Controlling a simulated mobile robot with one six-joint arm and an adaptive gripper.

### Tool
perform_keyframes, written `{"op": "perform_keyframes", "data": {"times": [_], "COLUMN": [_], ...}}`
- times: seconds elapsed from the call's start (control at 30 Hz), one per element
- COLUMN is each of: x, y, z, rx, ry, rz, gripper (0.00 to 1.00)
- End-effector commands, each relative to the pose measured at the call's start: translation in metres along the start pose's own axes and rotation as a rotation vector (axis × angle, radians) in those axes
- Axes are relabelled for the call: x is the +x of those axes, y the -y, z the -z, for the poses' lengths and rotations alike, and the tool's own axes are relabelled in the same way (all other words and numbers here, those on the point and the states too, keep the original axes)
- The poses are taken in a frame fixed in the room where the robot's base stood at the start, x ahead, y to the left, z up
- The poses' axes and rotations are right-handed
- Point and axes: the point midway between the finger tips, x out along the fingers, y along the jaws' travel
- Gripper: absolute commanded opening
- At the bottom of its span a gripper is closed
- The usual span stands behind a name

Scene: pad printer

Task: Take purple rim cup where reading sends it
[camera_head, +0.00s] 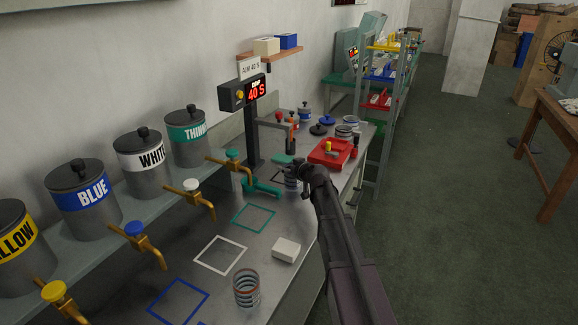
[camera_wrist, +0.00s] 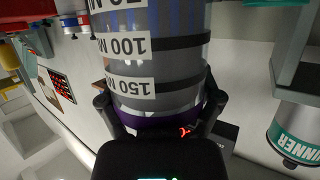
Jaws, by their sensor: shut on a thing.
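The purple rim cup (camera_wrist: 165,70) fills the middle of the wrist view, upside down in that picture, with 100 and 150 ML labels and bluish stripes or contents showing inside. Its purple band (camera_wrist: 160,122) is between the fingers. My gripper (camera_wrist: 160,108) is shut on it. In the head view my gripper (camera_head: 302,168) is at the bench's middle, and part of the cup (camera_head: 290,180) shows left of it, over or near a dark square outline. I cannot tell if the cup touches the bench. The red display (camera_head: 256,91) reads 40 S, under a sign (camera_head: 250,68) reading AIM 40 S.
Yellow, blue (camera_head: 84,200), white (camera_head: 141,160) and thinner (camera_head: 189,138) tanks with taps line the left shelf. Blue, white (camera_head: 198,265) and teal (camera_head: 239,226) squares mark the bench. A banded cup (camera_head: 246,290), white block (camera_head: 286,250) and red tray (camera_head: 322,154) stand nearby.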

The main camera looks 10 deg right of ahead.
Motion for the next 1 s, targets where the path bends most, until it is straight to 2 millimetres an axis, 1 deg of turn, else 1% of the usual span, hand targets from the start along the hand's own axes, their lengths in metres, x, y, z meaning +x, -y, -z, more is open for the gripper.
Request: {"op": "perform_keyframes", "data": {"times": [0.1,0.4,0.8,1.0], "x": [-0.007,-0.02,-0.02,-0.023], "y": [0.003,0.008,0.008,0.008], "z": [-0.003,-0.007,-0.007,0.0], "rx": [0.0,0.0,0.0,0.0], "ry": [0.0,0.0,0.0,0.0], "rz": [0.0,0.0,0.0,0.0], "gripper": [0.26,0.26,0.26,0.26]}}
